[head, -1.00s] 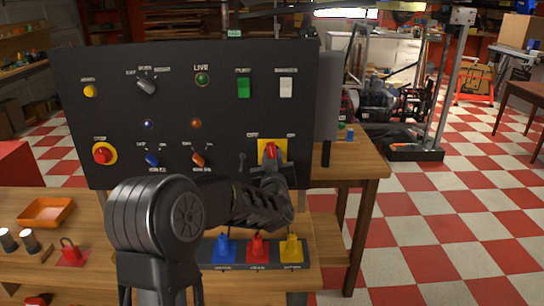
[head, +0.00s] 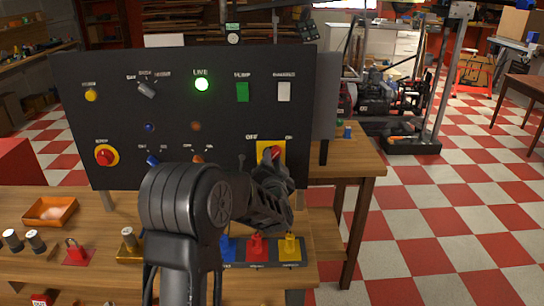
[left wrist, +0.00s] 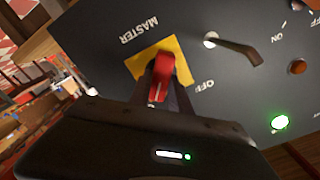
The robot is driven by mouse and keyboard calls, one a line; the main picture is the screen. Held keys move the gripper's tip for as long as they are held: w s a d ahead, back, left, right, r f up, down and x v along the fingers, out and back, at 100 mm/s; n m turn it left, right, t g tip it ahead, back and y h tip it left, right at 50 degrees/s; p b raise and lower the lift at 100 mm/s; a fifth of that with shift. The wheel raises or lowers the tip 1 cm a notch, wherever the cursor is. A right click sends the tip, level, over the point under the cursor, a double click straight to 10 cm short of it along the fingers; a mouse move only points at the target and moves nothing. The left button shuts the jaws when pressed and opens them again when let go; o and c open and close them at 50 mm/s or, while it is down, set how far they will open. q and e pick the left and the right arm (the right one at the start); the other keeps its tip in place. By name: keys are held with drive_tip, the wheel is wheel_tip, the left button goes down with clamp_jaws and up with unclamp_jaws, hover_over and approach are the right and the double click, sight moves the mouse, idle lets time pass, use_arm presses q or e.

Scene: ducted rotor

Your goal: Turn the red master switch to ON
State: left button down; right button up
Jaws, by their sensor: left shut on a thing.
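The red master switch (head: 275,152) sits on a yellow plate (head: 263,146) at the lower right of the black panel, between the OFF and ON labels. My left gripper (head: 272,168) is at the switch, and my own wrist hides part of it. In the left wrist view the red handle (left wrist: 161,72) stands between the two dark fingers (left wrist: 160,98), which are shut on it. The MASTER label and yellow plate (left wrist: 181,50) show around it. The green LIVE lamp (head: 202,84) is lit. My right gripper is in no view.
The black panel (head: 190,120) stands on a wooden bench. A key-like lever (left wrist: 236,48) juts out beside the switch. Blue, red and yellow pieces (head: 257,247) stand on a strip below. An orange tray (head: 50,211) lies at left. The checkered floor at right is open.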

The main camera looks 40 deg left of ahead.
use_arm(q)
drive_tip(key=shift+m, duration=0.5)
drive_tip(key=c, duration=1.2)
unclamp_jaws()
drive_tip(key=v, duration=0.7)
drive_tip(key=shift+s+d+b, duration=0.3)
drive_tip(key=shift+b, duration=0.15)
drive_tip(key=shift+f, duration=0.1)
